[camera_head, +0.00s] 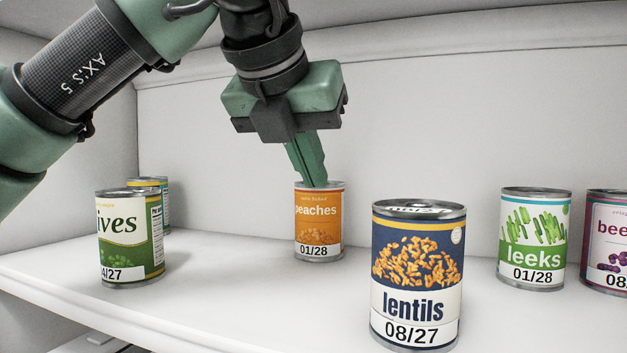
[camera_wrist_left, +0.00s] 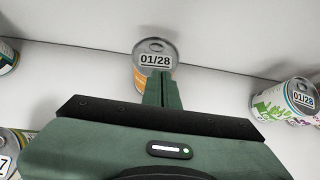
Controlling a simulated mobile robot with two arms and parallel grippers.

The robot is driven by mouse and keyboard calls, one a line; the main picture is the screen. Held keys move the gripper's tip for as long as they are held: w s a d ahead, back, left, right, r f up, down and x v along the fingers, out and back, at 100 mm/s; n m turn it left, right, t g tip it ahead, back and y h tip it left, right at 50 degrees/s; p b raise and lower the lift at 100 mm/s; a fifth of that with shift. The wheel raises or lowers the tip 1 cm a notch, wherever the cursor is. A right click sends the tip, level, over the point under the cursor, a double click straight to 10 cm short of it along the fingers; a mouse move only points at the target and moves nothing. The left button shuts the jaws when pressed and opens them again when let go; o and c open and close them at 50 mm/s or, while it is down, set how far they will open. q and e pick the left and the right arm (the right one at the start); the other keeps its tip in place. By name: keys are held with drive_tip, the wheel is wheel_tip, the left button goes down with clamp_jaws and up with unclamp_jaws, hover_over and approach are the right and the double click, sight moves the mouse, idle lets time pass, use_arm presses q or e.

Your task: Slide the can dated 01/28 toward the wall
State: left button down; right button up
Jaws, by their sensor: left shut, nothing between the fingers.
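Two cans carry the date 01/28. The orange peaches can (camera_head: 318,238) stands upright near the middle of the shelf; it also shows at the top middle of the left wrist view (camera_wrist_left: 141,78). The green and white leeks can (camera_head: 533,240) stands upright to the right; it also shows at the right of the left wrist view (camera_wrist_left: 273,104). My left gripper (camera_head: 317,184) is shut and empty, pointing down, with its fingertips at the top rim of the peaches can. I cannot tell whether they touch it. My right gripper is not in view.
A lentils can (camera_head: 417,265) stands in front, right of the peaches can. An olives can (camera_head: 130,240) and another can (camera_head: 149,182) behind it stand left. A beets can (camera_head: 610,235) is cut off at the right edge. White shelf (camera_head: 235,275) is bare between olives and peaches.

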use_arm(q)
drive_tip(key=shift+f, duration=0.65)
drive_tip(key=shift+s+a+r, duration=0.3)
drive_tip(key=shift+s+a, duration=0.15)
drive_tip(key=shift+s, duration=0.35)
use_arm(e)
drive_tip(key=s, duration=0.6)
use_arm(q)
drive_tip(key=s+a+r+b, duration=0.2)
drive_tip(key=s+a+b, duration=0.2)
drive_tip(key=s, duration=0.9)
drive_tip(key=b, duration=0.3)
drive_tip(key=shift+s+b, duration=0.25)
drive_tip(key=shift+b, duration=0.05)
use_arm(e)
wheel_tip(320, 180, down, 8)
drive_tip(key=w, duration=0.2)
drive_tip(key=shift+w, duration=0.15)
